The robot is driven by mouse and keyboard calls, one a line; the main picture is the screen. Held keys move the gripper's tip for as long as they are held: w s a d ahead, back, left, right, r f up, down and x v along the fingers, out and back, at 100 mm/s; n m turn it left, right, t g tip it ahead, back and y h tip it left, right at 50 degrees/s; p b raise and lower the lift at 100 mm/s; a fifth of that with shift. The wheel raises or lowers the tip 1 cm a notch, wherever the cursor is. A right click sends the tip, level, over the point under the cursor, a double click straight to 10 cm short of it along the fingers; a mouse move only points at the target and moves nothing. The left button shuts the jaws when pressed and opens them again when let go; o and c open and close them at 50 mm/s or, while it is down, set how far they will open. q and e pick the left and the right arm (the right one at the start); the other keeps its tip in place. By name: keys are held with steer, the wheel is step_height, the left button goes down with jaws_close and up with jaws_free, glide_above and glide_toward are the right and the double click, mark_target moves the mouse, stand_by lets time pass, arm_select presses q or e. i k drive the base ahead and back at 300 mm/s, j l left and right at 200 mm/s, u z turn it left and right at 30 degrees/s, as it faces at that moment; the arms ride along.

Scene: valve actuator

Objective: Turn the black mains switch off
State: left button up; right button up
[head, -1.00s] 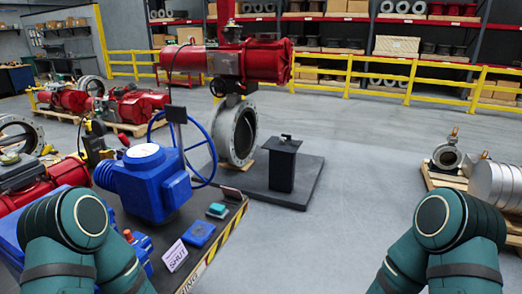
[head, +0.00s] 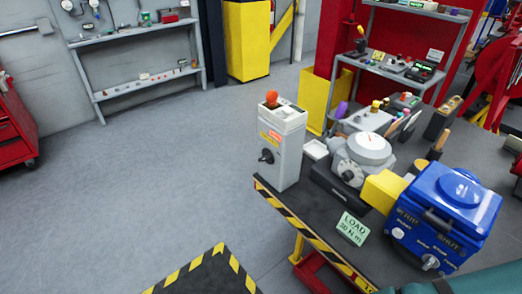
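A tall grey box (head: 287,150) stands upright near the left corner of a dark bench. A black rotary switch (head: 267,156) sits on its front face, below small orange and yellow labels. The exact position its handle points to is too small to tell. An orange-red knob (head: 271,97) stands on top of the box. Neither of my grippers is in view, and nothing touches the switch.
The bench's striped front edge (head: 300,222) runs toward the lower right. A grey dial device (head: 362,158), a blue actuator box (head: 446,212) and a LOAD card (head: 352,228) stand right of the grey box. Open floor (head: 150,180) lies to the left.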

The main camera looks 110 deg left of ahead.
mark_target(268, 156)
steer(key=u, duration=3.4)
steer(key=l+z, duration=0.25)
steer(key=k+l, duration=0.05)
